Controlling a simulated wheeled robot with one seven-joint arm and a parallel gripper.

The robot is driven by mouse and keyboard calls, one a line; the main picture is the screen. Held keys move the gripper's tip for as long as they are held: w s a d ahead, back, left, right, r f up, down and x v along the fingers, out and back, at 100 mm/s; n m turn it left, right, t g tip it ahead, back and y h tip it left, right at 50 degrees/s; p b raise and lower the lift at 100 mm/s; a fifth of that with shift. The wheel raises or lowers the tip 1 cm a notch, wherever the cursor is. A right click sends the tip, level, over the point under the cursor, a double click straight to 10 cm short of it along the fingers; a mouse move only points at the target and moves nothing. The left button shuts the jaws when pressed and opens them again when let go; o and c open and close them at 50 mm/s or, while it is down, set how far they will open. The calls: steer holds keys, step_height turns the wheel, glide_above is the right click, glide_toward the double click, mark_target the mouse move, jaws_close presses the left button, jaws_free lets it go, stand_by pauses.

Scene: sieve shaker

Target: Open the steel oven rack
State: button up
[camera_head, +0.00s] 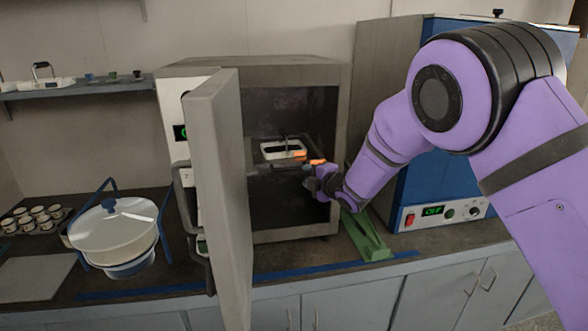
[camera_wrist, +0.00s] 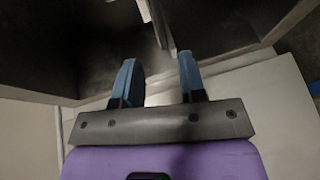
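The oven (camera_head: 290,76) stands on the counter with its grey door (camera_head: 228,190) swung wide open toward me. Inside, the steel rack (camera_head: 262,169) shows only in part, under a white tray (camera_head: 283,150). My gripper (camera_head: 311,181) is at the right side of the oven's opening and covers part of the rack's front. In the wrist view my gripper (camera_wrist: 158,63) has its two blue fingers apart with nothing between them. A thin grey metal piece (camera_wrist: 158,20) lies just beyond the fingertips. I cannot tell whether anything touches it.
A blue appliance (camera_head: 455,185) with a lit display stands to the right. A green stand (camera_head: 366,238) is on the counter between it and the oven. A lidded white pot (camera_head: 113,228) is at the left. The open door projects over the counter's front edge.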

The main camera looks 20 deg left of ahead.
mark_target(293, 169)
steer(key=x, duration=0.9)
steer(key=shift+w+a+f, duration=0.15)
steer(key=shift+w+a, duration=0.1)
jaws_close()
